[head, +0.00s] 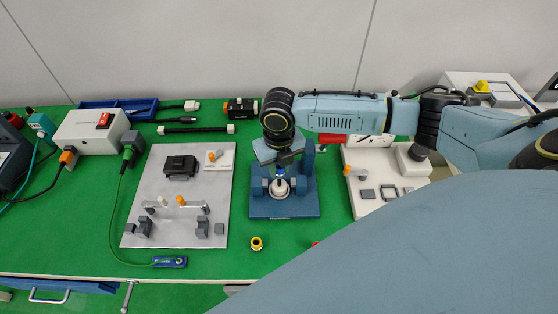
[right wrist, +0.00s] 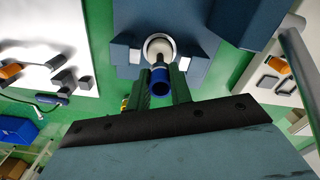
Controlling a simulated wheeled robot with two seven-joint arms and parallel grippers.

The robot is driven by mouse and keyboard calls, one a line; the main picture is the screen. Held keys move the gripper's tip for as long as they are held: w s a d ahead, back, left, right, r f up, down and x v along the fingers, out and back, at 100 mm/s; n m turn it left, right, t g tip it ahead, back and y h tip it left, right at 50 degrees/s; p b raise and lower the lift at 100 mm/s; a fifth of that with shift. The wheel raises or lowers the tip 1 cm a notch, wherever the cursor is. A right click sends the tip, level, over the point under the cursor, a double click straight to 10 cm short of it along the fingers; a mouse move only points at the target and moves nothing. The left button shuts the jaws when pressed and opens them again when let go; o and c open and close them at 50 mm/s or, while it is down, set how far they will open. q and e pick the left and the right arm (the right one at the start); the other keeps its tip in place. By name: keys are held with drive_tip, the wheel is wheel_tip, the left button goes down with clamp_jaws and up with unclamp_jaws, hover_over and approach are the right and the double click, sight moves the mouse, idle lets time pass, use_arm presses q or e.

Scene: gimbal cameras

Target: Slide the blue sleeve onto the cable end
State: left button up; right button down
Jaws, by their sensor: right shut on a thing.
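The blue sleeve (right wrist: 160,84) is a short hollow tube between the fingertips of my right gripper (right wrist: 164,88), which is shut on it. In the head view the right gripper (head: 282,163) points down over a blue fixture (head: 262,207), with the sleeve (head: 280,173) just below its fingers. The cable end (right wrist: 158,58) shows as a dark tip with a white round collar (right wrist: 160,45), held upright in the fixture between two grey blocks. The sleeve's far end lines up with the tip; I cannot tell whether it is around it. My left gripper is not in view.
A grey board with clips (head: 180,225) lies left of the fixture, and a white board with small parts (head: 375,190) lies right. A yellow ring (head: 257,243) lies in front. A white box (head: 92,130) and a blue tray (head: 118,110) stand at the left.

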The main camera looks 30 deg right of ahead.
sight(279, 176)
drive_tip(key=shift+f+b, duration=1)
drive_tip(key=shift+f, duration=1.35)
drive_tip(key=c, duration=1.2)
unclamp_jaws()
drive_tip(key=shift+o, duration=0.2)
drive_tip(key=shift+r, duration=0.1)
wheel_tip(279, 176, up, 13)
drive_tip(key=p, duration=0.1)
drive_tip(key=shift+r, duration=0.15)
